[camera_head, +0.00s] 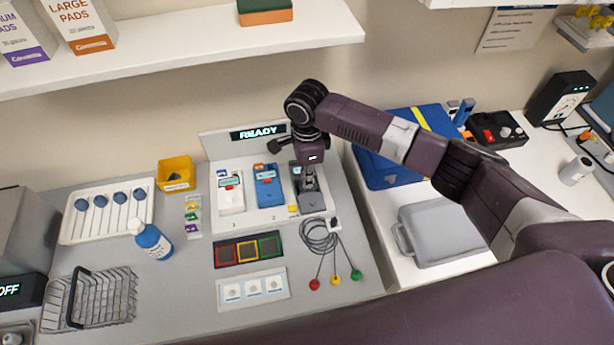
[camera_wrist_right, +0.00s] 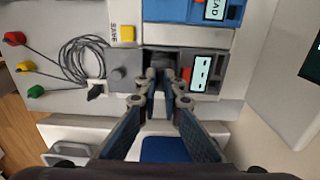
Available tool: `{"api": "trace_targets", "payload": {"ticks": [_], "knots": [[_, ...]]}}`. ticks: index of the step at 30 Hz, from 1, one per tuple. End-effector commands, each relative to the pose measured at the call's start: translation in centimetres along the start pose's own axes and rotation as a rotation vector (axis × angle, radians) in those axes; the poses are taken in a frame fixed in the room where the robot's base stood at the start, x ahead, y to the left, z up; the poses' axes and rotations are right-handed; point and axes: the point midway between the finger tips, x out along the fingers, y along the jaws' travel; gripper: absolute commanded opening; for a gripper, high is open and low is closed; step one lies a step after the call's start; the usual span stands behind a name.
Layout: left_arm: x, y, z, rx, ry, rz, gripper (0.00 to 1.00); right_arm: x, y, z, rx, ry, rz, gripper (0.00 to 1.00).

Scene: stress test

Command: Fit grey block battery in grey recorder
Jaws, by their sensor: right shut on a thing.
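The grey recorder (camera_head: 313,202) stands in the third place of the white dock, right of the blue recorder (camera_head: 268,187). In the right wrist view the grey recorder (camera_wrist_right: 208,78) shows a lit screen, a red button and a round knob. My right gripper (camera_head: 309,184) points down over its middle. In the wrist view its fingertips (camera_wrist_right: 165,78) are close together at the recorder's dark middle bay, shut on a small dark grey piece, which I take as the grey block battery. The fingers hide most of it, so how deep it sits cannot be told. My left gripper is out of view.
A white recorder (camera_head: 231,196) stands left in the dock under a READY sign (camera_head: 258,132). Coiled leads (camera_head: 322,238) lie in front. A yellow bin (camera_head: 176,174), blue bottle (camera_head: 151,241) and wire basket (camera_head: 90,297) stand left. A grey tray (camera_head: 445,232) lies right.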

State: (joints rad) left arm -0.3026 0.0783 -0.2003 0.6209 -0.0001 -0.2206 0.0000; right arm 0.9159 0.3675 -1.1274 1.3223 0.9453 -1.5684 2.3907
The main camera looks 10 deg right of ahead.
Motion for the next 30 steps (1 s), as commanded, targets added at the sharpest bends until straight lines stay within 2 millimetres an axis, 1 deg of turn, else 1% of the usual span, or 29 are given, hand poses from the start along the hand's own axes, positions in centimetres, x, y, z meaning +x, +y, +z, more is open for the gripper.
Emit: {"api": "trace_targets", "payload": {"ticks": [3,8,20,30], "knots": [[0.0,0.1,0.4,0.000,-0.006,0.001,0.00,0.0,0.0,0.0,0.000,0.000,0.000,0.00],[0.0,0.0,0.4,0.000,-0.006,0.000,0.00,0.0,0.0,0.0,0.000,0.000,0.000,0.00],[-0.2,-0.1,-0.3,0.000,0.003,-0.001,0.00,0.5,0.0,0.1,-0.001,-0.001,0.001,0.00],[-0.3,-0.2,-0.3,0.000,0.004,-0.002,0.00,1.0,0.0,0.1,0.000,0.000,0.000,0.00]]}}
